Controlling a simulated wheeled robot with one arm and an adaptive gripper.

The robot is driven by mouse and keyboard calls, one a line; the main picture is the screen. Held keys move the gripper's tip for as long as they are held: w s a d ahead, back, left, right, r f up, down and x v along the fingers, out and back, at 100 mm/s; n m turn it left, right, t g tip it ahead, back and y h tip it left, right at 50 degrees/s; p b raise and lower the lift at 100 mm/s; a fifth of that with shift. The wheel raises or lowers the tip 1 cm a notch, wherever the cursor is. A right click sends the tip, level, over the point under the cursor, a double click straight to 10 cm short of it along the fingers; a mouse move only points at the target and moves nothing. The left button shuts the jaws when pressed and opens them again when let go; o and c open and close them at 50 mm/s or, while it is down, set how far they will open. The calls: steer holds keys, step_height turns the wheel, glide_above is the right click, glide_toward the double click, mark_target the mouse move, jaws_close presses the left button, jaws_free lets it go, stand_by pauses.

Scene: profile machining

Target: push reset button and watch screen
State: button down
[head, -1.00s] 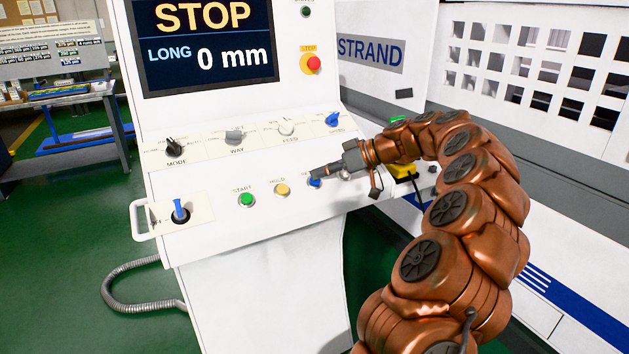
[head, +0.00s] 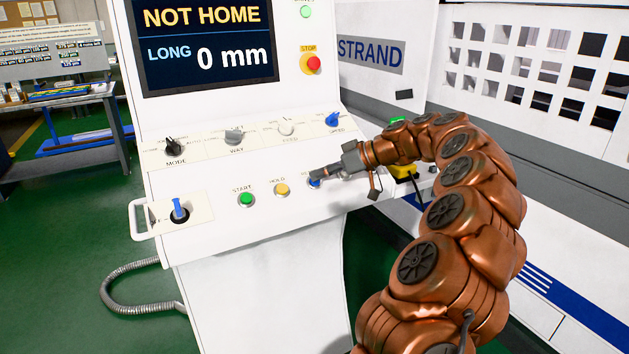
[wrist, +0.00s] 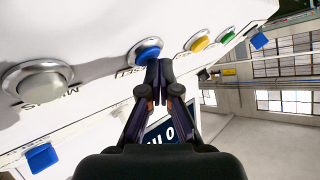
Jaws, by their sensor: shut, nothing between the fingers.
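The blue reset button (head: 314,182) sits on the sloped white control panel, right of the yellow hold button (head: 282,190). In the wrist view the reset button (wrist: 146,51) shows its blue cap in a metal ring, above its RESET label. My gripper (head: 314,174) is shut and empty, its fingertips at the reset button and partly covering it. In the wrist view the fingertips (wrist: 159,70) overlap the button's lower right edge; I cannot tell whether they press it. The screen (head: 206,45) reads "NOT HOME" and "LONG 0 mm".
The green start button (head: 246,199) is left of the hold button. A red stop button (head: 313,63) is beside the screen. Selector knobs, including the mode knob (head: 173,147), line the panel. A handle (head: 139,220) sticks out at the panel's left.

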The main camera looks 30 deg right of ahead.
steer(key=shift+s+r+b, duration=0.3)
steer(key=shift+s+r, duration=0.1)
steer(key=shift+r, duration=0.3)
steer(key=shift+s+r+b, duration=0.15)
steer(key=shift+s+r, duration=0.2)
steer(key=shift+r, duration=0.4)
steer(key=shift+s+r+b, duration=0.15)
steer(key=shift+s+r, duration=0.2)
steer(key=shift+r, duration=0.35)
steer(key=shift+s+a+r, duration=0.1)
steer(key=shift+s+r, duration=0.25)
steer(key=shift+r, duration=0.25)
steer(key=shift+s+a+r, duration=0.1)
steer(key=shift+s+r, duration=0.25)
steer(key=shift+r, duration=0.25)
